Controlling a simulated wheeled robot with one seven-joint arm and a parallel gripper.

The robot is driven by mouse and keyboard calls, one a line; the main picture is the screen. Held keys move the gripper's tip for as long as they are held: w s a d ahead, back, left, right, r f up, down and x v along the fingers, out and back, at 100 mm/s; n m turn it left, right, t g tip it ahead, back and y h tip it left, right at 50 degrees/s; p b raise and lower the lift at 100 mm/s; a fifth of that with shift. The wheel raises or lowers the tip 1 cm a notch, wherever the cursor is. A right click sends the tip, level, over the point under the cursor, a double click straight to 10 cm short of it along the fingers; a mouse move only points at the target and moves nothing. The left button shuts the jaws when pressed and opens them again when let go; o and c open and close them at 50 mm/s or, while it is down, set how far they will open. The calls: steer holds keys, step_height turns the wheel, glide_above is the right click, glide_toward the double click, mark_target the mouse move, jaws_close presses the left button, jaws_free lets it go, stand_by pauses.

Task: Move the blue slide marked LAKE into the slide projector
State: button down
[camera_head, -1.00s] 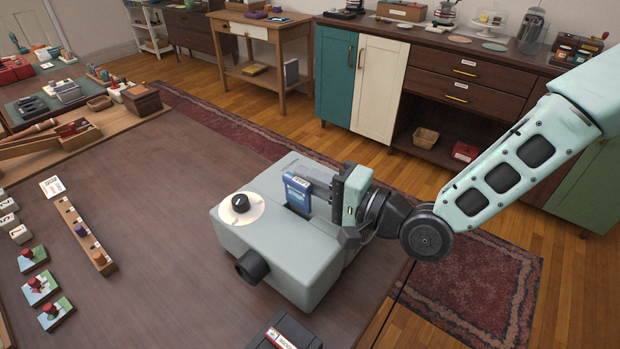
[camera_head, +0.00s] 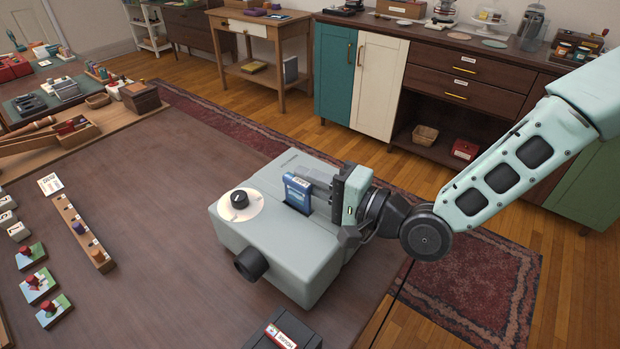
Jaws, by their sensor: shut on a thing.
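The slide projector (camera_head: 285,250) is a pale grey-green box with a dark lens at the front and a black knob on a cream disc on top. The blue slide (camera_head: 298,195) stands upright at the slot in the projector's top, its lower edge hidden in or behind the slot. Its pale label is too small to read. My gripper (camera_head: 318,192) reaches in from the right, low over the projector, and is shut on the slide. The fingertips are partly hidden beside the slide.
A wooden rack with pegs (camera_head: 82,232) and several small picture blocks (camera_head: 38,284) lie on the table to the left. A dark box with a red and white label (camera_head: 283,333) is at the front edge. The table's middle left is clear.

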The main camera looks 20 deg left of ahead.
steer(key=shift+f, duration=0.2)
steer(key=shift+r+p, duration=0.35)
steer(key=shift+r, duration=0.1)
steer(key=shift+f, duration=0.3)
stand_by(1.5)
steer(key=shift+r, duration=0.3)
steer(key=shift+r, duration=0.1)
steer(key=shift+f+b, duration=0.35)
steer(key=shift+f, duration=0.2)
stand_by(0.7)
steer(key=shift+r, duration=0.1)
steer(key=shift+r+p, duration=0.3)
steer(key=shift+p, duration=0.1)
